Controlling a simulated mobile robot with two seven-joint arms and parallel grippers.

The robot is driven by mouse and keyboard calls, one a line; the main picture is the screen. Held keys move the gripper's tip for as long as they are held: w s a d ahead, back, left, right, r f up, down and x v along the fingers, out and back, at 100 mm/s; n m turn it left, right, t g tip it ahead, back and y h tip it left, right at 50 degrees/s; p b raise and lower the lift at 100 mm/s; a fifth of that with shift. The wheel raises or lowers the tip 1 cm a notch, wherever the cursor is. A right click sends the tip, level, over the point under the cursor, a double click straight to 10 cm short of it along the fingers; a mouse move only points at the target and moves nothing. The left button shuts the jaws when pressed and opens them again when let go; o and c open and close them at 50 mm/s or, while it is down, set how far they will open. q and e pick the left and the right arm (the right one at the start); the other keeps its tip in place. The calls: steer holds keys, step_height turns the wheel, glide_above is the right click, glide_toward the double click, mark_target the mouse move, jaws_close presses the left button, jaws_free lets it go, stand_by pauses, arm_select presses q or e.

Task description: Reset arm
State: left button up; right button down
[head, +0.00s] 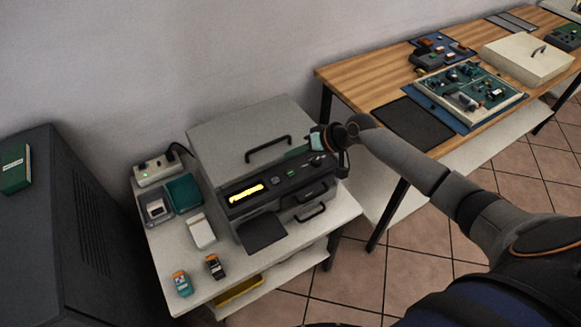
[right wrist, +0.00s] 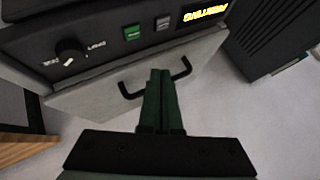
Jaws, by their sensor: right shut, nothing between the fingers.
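My right arm comes in from the right in the head view and reaches over a grey machine (head: 235,132) with a black control panel. Its gripper (head: 294,152) is at the panel's right end, by the lid. In the right wrist view my right gripper (right wrist: 160,75) has its two dark green fingers pressed together, with nothing between them. The fingers overlap a black bar handle (right wrist: 184,72) on the pale lid; I cannot tell whether they touch it. The panel shows a knob (right wrist: 70,52), buttons and a lit yellow display (right wrist: 205,12). My left gripper is not in view.
The machine stands on a white table (head: 200,290) with small boxes, trays and a power strip (head: 157,168). A dark cabinet (head: 70,240) stands at left. A wooden bench (head: 360,80) with a board of parts (head: 470,92) is at right. Tiled floor lies between.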

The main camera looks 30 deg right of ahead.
steer(key=shift+f, duration=0.1)
stand_by(0.7)
steer(key=s+a+f+n+g+h, duration=0.1)
steer(key=s+a+f+n, duration=0.15)
steer(key=s+a, duration=0.5)
steer(key=s+a+f+n+g, duration=0.2)
steer(key=s+a+f, duration=0.15)
steer(key=s, duration=0.75)
steer(key=s+d+r+m+h, duration=0.1)
steer(key=s+d+r+h, duration=0.15)
steer(key=s, duration=0.35)
steer(key=s+d+r+m+h, duration=0.1)
steer(key=s+d+r+h, duration=0.15)
steer(key=s, duration=0.45)
steer(key=w+a+f+t+y, duration=0.1)
steer(key=w+a+f+t, duration=0.1)
steer(key=f, duration=0.3)
steer(key=w+a+f+t+y, duration=0.1)
steer(key=w+f+t, duration=0.2)
steer(key=f, duration=0.3)
steer(key=shift+a, duration=0.35)
steer(key=shift+f+n, duration=0.1)
steer(key=shift+n, duration=0.15)
stand_by(2.5)
